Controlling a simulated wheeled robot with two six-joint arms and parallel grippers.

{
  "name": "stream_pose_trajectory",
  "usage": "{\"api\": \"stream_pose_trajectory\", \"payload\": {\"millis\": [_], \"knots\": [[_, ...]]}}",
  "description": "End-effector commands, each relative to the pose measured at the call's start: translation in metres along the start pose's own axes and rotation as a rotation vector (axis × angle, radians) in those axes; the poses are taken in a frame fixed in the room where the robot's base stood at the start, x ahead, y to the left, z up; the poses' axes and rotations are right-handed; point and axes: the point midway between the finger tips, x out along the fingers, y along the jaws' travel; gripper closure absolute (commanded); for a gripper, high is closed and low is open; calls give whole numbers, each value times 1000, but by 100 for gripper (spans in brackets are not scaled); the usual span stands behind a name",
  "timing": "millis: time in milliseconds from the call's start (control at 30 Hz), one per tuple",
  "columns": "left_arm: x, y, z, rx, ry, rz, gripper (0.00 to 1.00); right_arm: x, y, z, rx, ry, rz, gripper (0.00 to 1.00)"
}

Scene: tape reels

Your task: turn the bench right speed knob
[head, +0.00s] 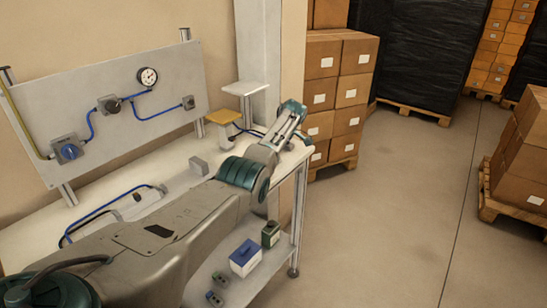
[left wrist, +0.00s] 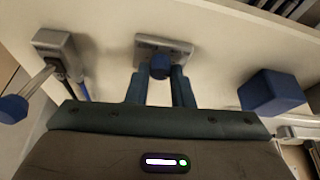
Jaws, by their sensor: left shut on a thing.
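In the left wrist view, a small blue knob (left wrist: 160,66) stands on a grey metal plate (left wrist: 150,44) fixed to a pale bench surface. My left gripper (left wrist: 159,80) has its two teal fingers on either side of the knob and is shut on it. In the head view my left arm reaches across the bench, with the left gripper (head: 288,120) at the bench's right end. The knob is hidden there behind the arm and gripper. I cannot read any label on the knob. My right gripper is not in view.
A grey box with a blue-tipped lever (left wrist: 12,108) and a blue block (left wrist: 270,92) flank the gripper. A grey panel (head: 170,100) with a gauge (head: 148,77) stands behind the bench. A blue box (head: 245,257) sits on the lower shelf.

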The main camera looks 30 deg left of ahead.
Motion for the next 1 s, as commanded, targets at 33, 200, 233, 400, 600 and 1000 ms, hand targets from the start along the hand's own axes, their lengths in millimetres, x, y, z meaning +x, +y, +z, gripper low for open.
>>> {"api": "stream_pose_trajectory", "payload": {"millis": [33,200,233,400,600,1000], "knots": [[-1,1,0,-4,0,1,100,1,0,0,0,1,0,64],[-2,1,-1,-7,0,0,100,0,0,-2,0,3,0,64],[-2,1,-1,-7,0,0,100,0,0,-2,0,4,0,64],[-2,1,-1,-7,0,0,100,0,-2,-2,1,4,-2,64],[-1,0,-1,-6,0,-1,58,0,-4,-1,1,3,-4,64],[-18,1,0,-7,0,1,58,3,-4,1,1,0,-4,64]]}}
